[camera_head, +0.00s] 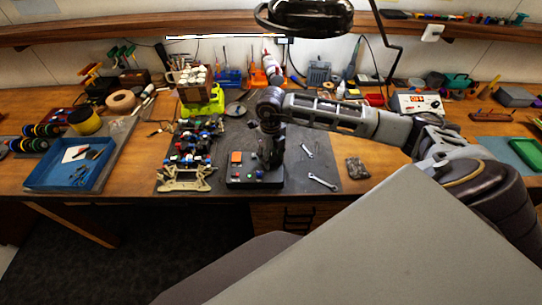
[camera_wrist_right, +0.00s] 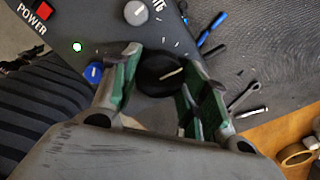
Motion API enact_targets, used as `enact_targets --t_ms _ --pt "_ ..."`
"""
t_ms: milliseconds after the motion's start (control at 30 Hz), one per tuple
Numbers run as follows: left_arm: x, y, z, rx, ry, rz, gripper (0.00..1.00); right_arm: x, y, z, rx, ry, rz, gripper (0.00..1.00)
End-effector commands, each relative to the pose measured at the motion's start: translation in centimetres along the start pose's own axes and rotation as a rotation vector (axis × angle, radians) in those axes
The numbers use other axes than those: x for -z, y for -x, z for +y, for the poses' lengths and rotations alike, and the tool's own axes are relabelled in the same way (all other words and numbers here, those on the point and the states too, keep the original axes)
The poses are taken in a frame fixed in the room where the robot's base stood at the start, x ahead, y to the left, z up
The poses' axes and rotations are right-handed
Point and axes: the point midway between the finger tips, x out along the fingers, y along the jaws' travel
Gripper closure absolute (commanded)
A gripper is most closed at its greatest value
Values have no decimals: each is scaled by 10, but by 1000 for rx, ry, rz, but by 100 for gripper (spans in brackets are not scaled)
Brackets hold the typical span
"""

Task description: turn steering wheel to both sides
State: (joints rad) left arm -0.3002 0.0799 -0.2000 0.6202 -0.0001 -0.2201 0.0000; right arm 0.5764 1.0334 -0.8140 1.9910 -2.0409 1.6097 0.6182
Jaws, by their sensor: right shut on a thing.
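The dark control box (camera_head: 240,183) lies on the grey mat, with an orange patch and small coloured buttons on top. My right gripper (camera_head: 270,158) points down over its right side. In the right wrist view, a round black knob (camera_wrist_right: 158,82) with a white pointer line sits between the green-padded fingers of my right gripper (camera_wrist_right: 155,88), which is shut on it. This knob is what I take for the steering wheel; in the head view the gripper hides it. My left gripper is not in view.
In the wrist view, the box (camera_wrist_right: 105,20) also has a grey knob (camera_wrist_right: 136,12), a blue knob (camera_wrist_right: 93,72) and a red power button (camera_wrist_right: 43,10). Two wrenches (camera_head: 322,182) lie right of the box. A blue tray (camera_head: 38,178) lies far left.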

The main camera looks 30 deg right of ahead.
Motion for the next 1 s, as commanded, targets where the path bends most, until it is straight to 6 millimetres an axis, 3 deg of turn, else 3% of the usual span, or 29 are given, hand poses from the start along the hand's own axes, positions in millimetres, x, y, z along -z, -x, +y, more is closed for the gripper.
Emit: enact_targets --t_ms 1000 --pt "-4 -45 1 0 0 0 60 0 -1 0 0 -617 -2 79"
